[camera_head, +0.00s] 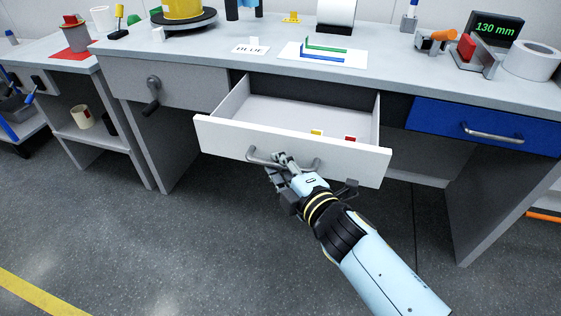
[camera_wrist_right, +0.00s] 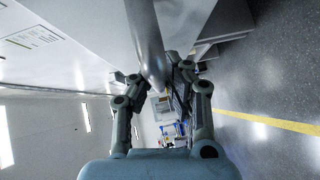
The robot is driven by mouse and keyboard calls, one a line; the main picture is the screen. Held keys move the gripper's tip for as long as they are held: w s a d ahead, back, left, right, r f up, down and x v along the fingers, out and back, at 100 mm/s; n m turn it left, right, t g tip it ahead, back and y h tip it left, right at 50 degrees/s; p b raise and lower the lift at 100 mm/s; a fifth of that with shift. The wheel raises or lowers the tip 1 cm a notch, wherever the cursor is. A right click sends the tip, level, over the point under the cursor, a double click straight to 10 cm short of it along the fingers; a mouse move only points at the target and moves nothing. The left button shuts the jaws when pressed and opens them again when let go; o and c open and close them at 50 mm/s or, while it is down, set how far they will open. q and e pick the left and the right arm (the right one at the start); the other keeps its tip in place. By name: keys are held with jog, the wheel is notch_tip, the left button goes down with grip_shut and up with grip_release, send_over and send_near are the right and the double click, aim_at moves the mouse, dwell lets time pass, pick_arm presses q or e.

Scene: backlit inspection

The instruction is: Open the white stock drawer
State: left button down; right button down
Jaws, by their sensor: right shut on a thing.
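The white stock drawer (camera_head: 225,136) stands pulled out from under the workbench in the head view, with its inside showing. A small yellow piece (camera_head: 316,132) and a small red piece (camera_head: 350,138) show inside it near the front. Its grey bar handle (camera_head: 262,160) is on the front panel. My right gripper (camera_head: 281,163) is shut on this handle near its middle. In the right wrist view the handle (camera_wrist_right: 146,40) runs down between the fingers of my right gripper (camera_wrist_right: 158,82). My left gripper is not in view.
The bench top (camera_head: 220,58) holds several objects, including a white tape roll (camera_head: 533,62). The floor (camera_head: 220,240) in front is clear.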

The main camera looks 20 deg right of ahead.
jog(key=shift+w+r, duration=0.1)
jog(key=shift+r, duration=0.1)
jog(key=c, duration=1.3)
grip_release()
jog(key=shift+f, duration=0.1)
jog(key=shift+c, duration=0.2)
jog(key=v, duration=1.2)
